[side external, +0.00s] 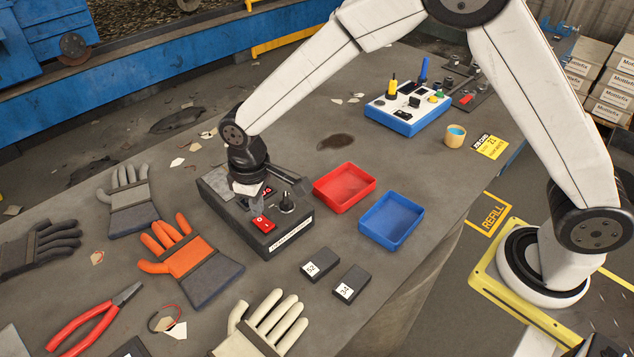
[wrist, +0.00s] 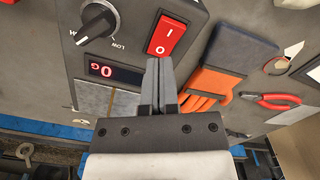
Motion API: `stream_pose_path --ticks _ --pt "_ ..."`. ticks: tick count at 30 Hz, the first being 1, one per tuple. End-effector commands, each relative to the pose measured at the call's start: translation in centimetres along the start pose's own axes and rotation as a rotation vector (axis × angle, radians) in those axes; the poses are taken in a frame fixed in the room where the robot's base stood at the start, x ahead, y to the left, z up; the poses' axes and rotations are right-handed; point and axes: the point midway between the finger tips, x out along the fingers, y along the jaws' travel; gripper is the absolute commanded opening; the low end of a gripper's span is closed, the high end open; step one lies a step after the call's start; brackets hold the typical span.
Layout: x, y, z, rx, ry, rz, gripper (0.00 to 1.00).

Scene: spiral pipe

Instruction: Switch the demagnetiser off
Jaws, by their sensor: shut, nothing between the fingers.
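The demagnetiser (side external: 235,222) is a dark grey box on the bench with a white label on its front. Its red rocker switch (side external: 263,224), with white marks, also shows in the wrist view (wrist: 166,34). I cannot tell which side of the rocker is pressed in. A black knob (wrist: 95,20) and a display with red lit characters (wrist: 108,71) are on the same panel. My gripper (wrist: 160,66) is shut and empty, pointing down at the panel. Its tips are close by the switch's edge; I cannot tell whether they touch it.
A red tray (side external: 345,206) and a blue tray (side external: 418,236) stand right of the box. Two small dark blocks (side external: 321,264) lie in front. An orange glove (side external: 180,256), other gloves and red pliers (side external: 82,325) lie left and front. A white-and-blue control box (side external: 408,118) stands behind.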

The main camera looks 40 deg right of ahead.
Motion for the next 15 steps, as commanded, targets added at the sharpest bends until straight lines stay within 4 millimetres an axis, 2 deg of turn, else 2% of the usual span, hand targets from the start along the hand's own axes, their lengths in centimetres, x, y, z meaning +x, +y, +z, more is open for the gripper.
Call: stream_pose_path --ticks 15 --pt "-3.0 0.0 0.0 0.000 0.002 0.000 0.00"
